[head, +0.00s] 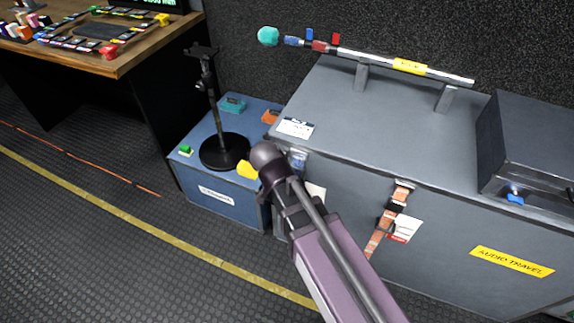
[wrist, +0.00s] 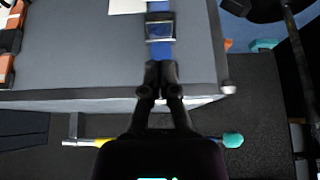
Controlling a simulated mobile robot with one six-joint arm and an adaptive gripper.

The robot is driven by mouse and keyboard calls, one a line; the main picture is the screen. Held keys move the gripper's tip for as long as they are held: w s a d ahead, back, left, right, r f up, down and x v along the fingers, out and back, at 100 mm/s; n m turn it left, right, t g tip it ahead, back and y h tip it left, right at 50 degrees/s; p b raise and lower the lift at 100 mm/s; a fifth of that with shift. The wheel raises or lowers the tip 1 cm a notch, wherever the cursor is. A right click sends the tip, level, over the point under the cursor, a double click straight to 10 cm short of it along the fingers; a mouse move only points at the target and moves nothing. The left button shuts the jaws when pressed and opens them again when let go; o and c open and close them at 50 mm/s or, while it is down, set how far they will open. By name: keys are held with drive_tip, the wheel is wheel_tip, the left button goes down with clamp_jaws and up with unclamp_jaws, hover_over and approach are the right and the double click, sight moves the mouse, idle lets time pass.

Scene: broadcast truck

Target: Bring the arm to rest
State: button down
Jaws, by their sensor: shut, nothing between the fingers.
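My gripper (wrist: 160,72) shows in the wrist view with its two dark fingers together and nothing between them. Its fingertips appear over the edge of the large grey case (wrist: 100,58), near a blue strap (wrist: 160,45) with a dark buckle. I cannot tell whether they touch the case. In the head view my purple and grey arm reaches from the lower right to the left front corner of the grey case (head: 375,125). The fingers cannot be made out there.
A pole with a teal end (head: 405,67) rests on two supports on the case, beside a dark box (head: 530,145). A black stand (head: 209,95) stands on a blue case (head: 205,189). A wooden desk (head: 130,58) is at upper left.

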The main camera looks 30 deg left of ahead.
drive_tip(key=w+d+g, duration=0.1)
drive_tip(key=w+d, duration=0.2)
drive_tip(key=d, duration=0.8)
drive_tip(key=w+d+f+g+h, duration=0.1)
drive_tip(key=w+d+g, duration=0.1)
drive_tip(key=d, duration=0.9)
drive_tip(key=w+d+f+g, duration=0.1)
drive_tip(key=w+d, duration=0.3)
drive_tip(key=d, duration=0.7)
drive_tip(key=shift+d+f+m+g, duration=0.15)
drive_tip(key=shift+m+g, duration=0.15)
drive_tip(key=shift+m, duration=0.1)
drive_tip(key=s+d+g, duration=0.1)
drive_tip(key=s+d, duration=0.1)
drive_tip(key=d, duration=0.9)
wheel_tip(320, 180, up, 17)
drive_tip(key=p, duration=1.7)
drive_tip(key=shift+d+r+y+p, duration=0.2)
drive_tip(key=shift+y+p, duration=0.1)
drive_tip(key=c, duration=1.4)
unclamp_jaws()
drive_tip(key=shift+s, duration=0.1)
drive_tip(key=c, duration=0.8)
unclamp_jaws()
drive_tip(key=shift+o, duration=0.2)
